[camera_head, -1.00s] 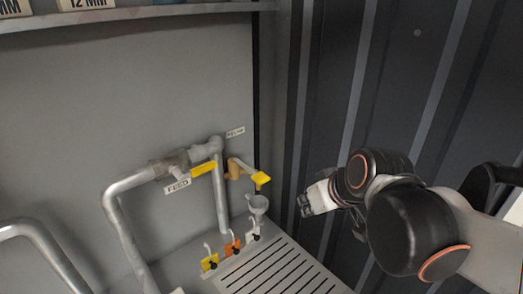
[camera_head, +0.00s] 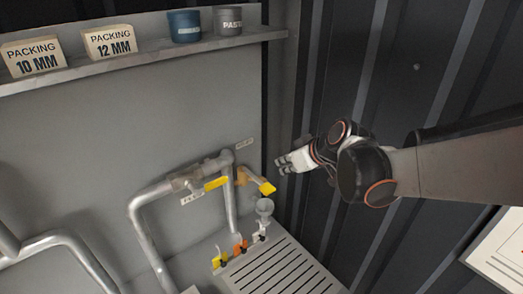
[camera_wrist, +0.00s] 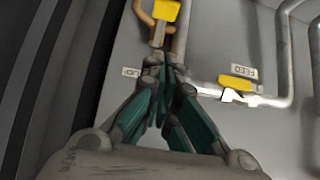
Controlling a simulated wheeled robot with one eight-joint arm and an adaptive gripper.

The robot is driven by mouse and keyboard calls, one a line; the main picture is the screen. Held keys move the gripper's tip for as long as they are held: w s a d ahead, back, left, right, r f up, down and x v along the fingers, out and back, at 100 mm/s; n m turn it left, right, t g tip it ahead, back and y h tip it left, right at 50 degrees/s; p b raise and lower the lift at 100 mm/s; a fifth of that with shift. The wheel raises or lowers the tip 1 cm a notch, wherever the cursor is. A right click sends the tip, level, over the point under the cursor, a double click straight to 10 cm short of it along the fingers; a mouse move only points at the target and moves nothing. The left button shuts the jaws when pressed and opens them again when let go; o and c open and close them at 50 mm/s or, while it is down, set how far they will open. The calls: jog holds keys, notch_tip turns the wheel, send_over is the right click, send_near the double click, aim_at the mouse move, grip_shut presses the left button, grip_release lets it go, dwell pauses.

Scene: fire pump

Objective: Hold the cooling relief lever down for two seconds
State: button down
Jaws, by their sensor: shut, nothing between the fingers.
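The relief lever (camera_head: 267,187) is a short yellow handle on a brass valve pipe (camera_head: 243,175), near the small label (camera_head: 244,143) on the wall. A grey funnel (camera_head: 264,207) stands below it. My gripper (camera_head: 280,165) is just up and right of the lever in the head view, with a small gap showing in the picture. In the wrist view my gripper (camera_wrist: 166,66) has its green-padded fingers together and empty. The yellow lever (camera_wrist: 166,11) shows beyond the fingertips at the top edge. Contact is not visible.
A second yellow lever (camera_head: 216,183) sits by the FEED label (camera_head: 191,199) on the grey pipe (camera_head: 150,205). A shelf (camera_head: 150,56) with blocks and pots runs above. The dark ribbed wall (camera_head: 340,60) is at right.

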jog(key=shift+w+f, duration=0.1)
jog(key=b, duration=0.1)
send_over(269, 190)
notch_tip(269, 190, down, 7)
jog(key=shift+r, duration=0.1)
notch_tip(269, 190, down, 2)
jog(key=shift+w+a+f, duration=0.1)
jog(key=shift+w+f, duration=0.05)
jog(key=shift+f, duration=0.1)
jog(key=shift+f+b, duration=0.3)
jog(key=shift+f, duration=0.5)
